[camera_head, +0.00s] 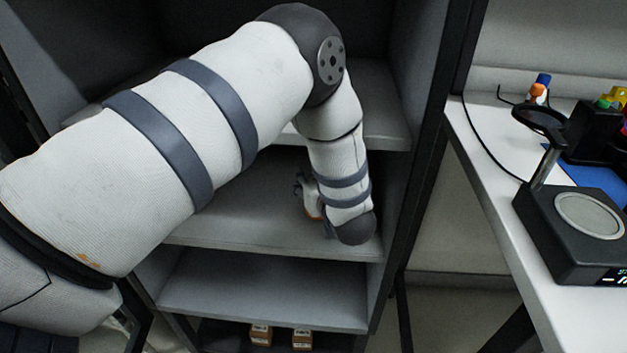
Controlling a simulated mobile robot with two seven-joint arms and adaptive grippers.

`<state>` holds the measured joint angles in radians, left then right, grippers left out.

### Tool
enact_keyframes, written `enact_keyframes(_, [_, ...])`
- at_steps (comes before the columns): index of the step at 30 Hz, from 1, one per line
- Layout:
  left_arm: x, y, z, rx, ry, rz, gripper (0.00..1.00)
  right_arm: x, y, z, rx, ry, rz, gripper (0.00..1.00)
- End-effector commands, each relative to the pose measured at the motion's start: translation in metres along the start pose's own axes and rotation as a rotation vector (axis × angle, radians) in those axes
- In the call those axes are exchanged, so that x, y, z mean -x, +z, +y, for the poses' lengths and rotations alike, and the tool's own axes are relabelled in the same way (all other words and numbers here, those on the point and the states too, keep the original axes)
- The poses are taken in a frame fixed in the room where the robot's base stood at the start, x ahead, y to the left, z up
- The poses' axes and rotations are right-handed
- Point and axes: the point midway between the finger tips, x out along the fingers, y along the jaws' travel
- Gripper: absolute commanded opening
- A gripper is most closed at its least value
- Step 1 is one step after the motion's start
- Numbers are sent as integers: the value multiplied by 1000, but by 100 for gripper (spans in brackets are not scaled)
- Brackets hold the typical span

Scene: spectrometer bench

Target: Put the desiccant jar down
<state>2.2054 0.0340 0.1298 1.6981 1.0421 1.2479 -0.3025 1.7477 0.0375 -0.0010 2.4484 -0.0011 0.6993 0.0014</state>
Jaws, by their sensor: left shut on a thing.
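My left arm reaches from the left into an open grey cabinet, and its wrist hangs over the middle shelf (240,215). My left gripper (301,188) shows only as a small dark piece beside the wrist, mostly hidden behind it. It is shut on a small whitish and orange thing, which looks like the desiccant jar (311,205). The jar is partly covered by the wrist, and I cannot tell whether its base touches the shelf. My right gripper is not in view.
The lower shelf (265,290) is bare. Small brown boxes (261,335) stand at the cabinet bottom. The cabinet's dark right frame (425,150) is close to my wrist. A white bench (545,310) on the right carries a black instrument (560,225) and coloured items.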

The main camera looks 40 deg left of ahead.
Motion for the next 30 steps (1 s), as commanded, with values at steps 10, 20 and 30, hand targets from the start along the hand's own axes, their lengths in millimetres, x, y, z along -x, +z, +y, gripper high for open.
enact_keyframes(10, [-2, 7, 0, 0, 0, 1, 0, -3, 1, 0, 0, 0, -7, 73])
enact_keyframes(20, [-2, 6, 0, 1, 0, 2, 65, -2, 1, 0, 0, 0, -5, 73])
enact_keyframes(30, [36, -1, 1, 3, 4, 5, 65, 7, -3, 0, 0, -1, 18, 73])
